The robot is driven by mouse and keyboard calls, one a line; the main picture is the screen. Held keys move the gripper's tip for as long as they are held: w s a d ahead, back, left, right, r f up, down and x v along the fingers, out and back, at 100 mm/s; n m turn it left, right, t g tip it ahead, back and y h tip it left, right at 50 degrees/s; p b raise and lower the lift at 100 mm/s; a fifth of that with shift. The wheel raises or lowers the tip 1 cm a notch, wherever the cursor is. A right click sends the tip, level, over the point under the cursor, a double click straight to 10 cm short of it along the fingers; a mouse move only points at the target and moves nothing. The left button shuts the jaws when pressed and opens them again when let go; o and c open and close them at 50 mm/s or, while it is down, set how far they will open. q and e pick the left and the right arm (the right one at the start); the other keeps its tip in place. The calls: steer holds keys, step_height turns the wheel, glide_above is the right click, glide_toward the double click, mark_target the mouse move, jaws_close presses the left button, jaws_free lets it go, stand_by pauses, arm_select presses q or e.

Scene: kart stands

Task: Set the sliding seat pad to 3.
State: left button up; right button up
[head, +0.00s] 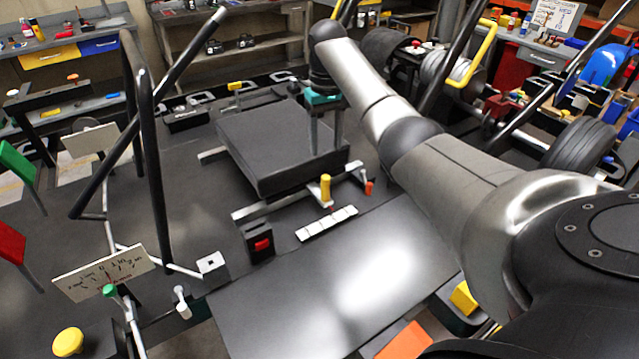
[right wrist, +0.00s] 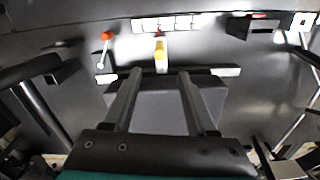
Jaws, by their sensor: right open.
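The sliding seat pad (head: 265,150) is a dark flat block on pale rails (head: 275,209); it also shows in the right wrist view (right wrist: 160,108). A yellow knob (head: 326,188) stands upright at its front edge, also in the right wrist view (right wrist: 161,55). A small red pointer sits between the knob and a white scale strip (head: 327,223), also in the right wrist view (right wrist: 166,23). The scale's digits are too small to read. My right gripper (head: 327,148) is open and empty above the pad, behind the knob. My left gripper is out of view.
A red-tipped lever (head: 368,187) stands right of the knob. A black box with a red button (head: 262,244) is at front left. Black frame tubes (head: 150,150) rise at left. The flat dark panel (head: 340,280) in front is clear.

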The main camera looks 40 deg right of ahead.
mark_target(326, 189)
step_height(326, 189, down, 13)
steer(key=shift+s+f+b, duration=0.1)
steer(key=shift+b, duration=1.15)
steer(key=shift+f, duration=0.5)
steer(key=shift+c, duration=0.4)
jaws_close()
